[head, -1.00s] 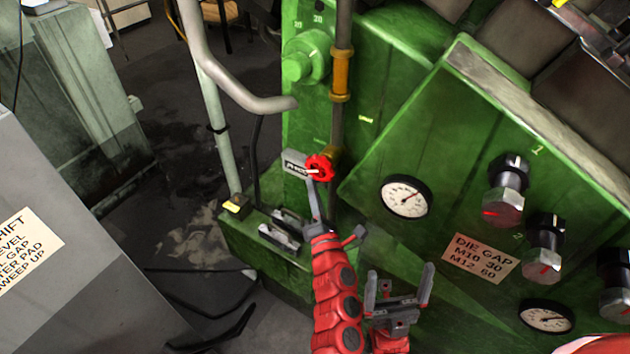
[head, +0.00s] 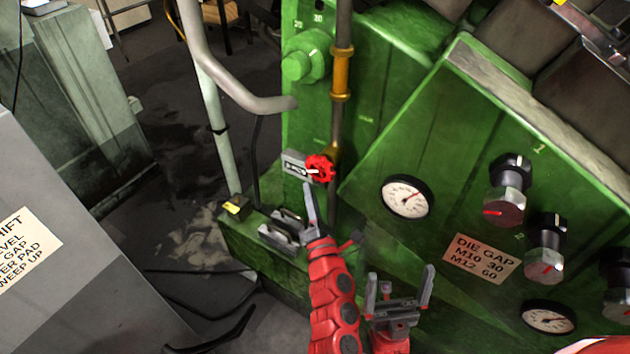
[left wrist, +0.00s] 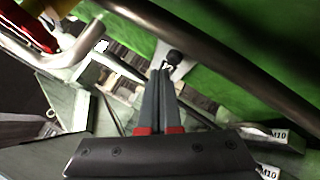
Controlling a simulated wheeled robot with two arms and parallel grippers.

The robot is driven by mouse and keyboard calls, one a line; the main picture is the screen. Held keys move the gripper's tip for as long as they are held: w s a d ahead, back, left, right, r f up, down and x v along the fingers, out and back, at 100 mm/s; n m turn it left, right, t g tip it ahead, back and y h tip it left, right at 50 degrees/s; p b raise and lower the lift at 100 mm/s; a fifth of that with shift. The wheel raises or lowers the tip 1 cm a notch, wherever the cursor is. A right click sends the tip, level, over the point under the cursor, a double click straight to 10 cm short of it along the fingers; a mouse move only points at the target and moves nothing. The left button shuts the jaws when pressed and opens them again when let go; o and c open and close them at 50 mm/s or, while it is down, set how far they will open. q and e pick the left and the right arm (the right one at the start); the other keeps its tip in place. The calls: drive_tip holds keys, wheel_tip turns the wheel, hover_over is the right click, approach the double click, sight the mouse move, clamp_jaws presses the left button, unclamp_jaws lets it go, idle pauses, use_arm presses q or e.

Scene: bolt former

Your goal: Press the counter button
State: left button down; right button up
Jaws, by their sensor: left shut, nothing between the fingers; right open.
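The counter (head: 293,164) is a small grey box with a dark display window, on the green machine beside a red handwheel (head: 320,168). I cannot read its digits. My left gripper (head: 307,186) is shut and empty, its fingertips just below the counter. In the left wrist view, the shut fingers (left wrist: 163,72) point at a dark round knob (left wrist: 174,57) in front of a pale grey part. The tips appear close to it; I cannot tell if they touch. My right gripper (head: 400,280) is open and empty, lower right of the left one.
A brown-banded vertical pipe (head: 341,75) rises behind the handwheel. A bent grey rail (head: 235,90) stands to the left. A gauge (head: 406,197), a DIE GAP label (head: 480,259) and black-topped knobs (head: 508,190) are on the panel at right. Grey blocks (head: 280,234) sit left of the left gripper.

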use_arm(q)
drive_tip(key=shift+s+a, duration=0.8)
drive_tip(key=shift+s, duration=0.25)
drive_tip(key=shift+s+a, duration=0.75)
drive_tip(key=shift+s, duration=0.25)
